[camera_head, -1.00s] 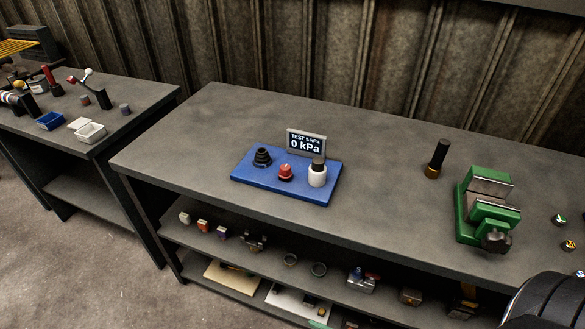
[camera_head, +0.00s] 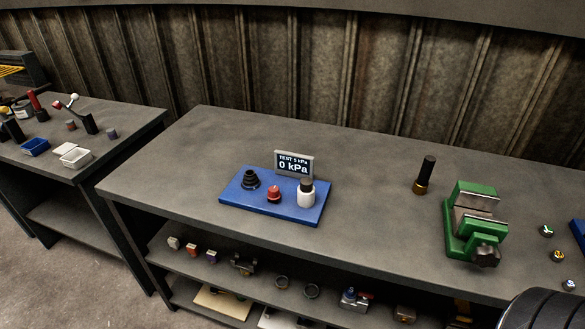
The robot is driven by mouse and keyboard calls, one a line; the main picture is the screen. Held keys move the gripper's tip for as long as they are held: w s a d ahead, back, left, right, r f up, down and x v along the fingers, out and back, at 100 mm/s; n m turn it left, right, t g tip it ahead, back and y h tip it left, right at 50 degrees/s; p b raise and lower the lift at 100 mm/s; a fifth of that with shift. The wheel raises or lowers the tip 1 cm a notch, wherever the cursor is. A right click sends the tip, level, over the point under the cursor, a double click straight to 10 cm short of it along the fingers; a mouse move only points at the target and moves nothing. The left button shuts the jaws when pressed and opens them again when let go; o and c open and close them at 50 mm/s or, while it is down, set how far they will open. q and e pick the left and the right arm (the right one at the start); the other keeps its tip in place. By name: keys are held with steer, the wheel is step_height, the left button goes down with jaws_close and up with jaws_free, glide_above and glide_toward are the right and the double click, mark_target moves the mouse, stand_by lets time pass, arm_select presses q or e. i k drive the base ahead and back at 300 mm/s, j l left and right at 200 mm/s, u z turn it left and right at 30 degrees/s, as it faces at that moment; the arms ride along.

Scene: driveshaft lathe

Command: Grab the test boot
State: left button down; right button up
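The test boot looks to be the black ribbed cone (camera_head: 250,180) standing upright at the left of a blue test base (camera_head: 316,214) on the grey workbench. A red knob (camera_head: 273,194) and a white cylinder with a dark top (camera_head: 306,194) stand beside it on the same base. A display (camera_head: 293,164) behind them reads "TEST 5 kPa, 0 kPa". Neither of my grippers is in view. Nothing touches the boot.
A black-handled tool with a brass base (camera_head: 425,176) and a green vise (camera_head: 474,226) stand to the right. The bench top (camera_head: 210,140) is clear around the blue base. Small parts lie on the shelf below. Another bench (camera_head: 130,140) with trays stands at left.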

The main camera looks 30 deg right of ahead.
mark_target(250, 180)
steer(key=i+j+z, duration=0.2)
steer(key=z, duration=0.3)
steer(key=i+j+z, duration=0.15)
steer(key=j+z, duration=0.3)
steer(key=i+j+z, duration=0.1)
steer(key=j, duration=0.25)
steer(key=i+j+z, duration=0.15)
steer(key=j, duration=0.25)
